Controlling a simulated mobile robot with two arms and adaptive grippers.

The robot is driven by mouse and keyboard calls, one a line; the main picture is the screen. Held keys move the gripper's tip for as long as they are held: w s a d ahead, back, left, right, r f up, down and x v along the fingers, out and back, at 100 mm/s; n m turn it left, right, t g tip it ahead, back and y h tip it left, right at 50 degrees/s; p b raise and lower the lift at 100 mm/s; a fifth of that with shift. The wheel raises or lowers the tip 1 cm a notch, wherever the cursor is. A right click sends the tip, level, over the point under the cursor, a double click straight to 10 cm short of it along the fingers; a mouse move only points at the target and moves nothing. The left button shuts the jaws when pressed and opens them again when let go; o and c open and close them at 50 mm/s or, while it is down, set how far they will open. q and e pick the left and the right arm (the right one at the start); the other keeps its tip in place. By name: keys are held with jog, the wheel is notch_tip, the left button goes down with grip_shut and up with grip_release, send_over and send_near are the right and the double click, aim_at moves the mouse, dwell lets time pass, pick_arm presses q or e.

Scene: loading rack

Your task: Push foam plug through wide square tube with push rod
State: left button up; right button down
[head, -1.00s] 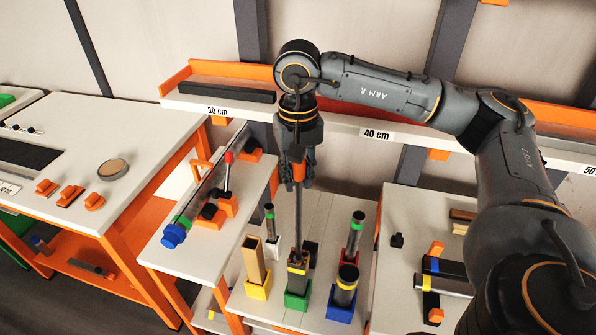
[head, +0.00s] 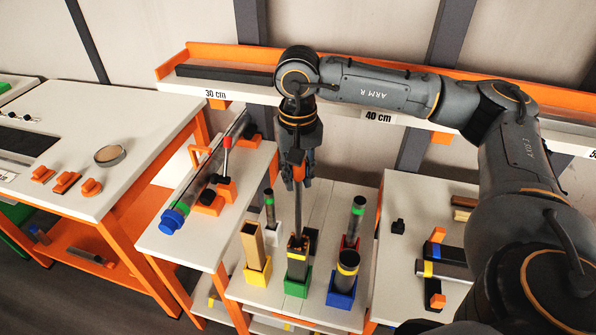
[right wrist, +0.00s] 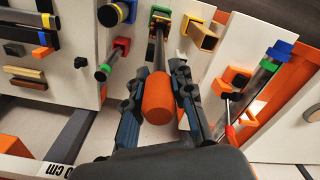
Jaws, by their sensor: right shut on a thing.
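My right gripper (head: 297,170) is shut on the orange handle of the push rod, above the middle of the rack table. The handle (right wrist: 158,97) shows between the fingers in the right wrist view. The thin grey push rod (head: 298,210) points down, nearly upright, with its lower end at the mouth of a dark square tube (head: 297,262). How deep the rod sits is hidden. I cannot make out the foam plug. My left gripper is not in view.
Close around stand a tan square tube (head: 253,245) in a yellow base, a dark round tube (head: 345,272) in a blue base and a green-banded tube (head: 355,222) in a red base. A shelf (head: 340,112) runs behind. Side tables flank the rack.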

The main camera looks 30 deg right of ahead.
aim_at(298, 230)
jog(key=shift+f+b, duration=0.45)
jog(key=shift+f, duration=0.4)
jog(key=shift+f+b, duration=5.55)
jog(key=shift+f, duration=0.05)
jog(key=shift+f+b, duration=2.55)
jog(key=shift+f, duration=0.25)
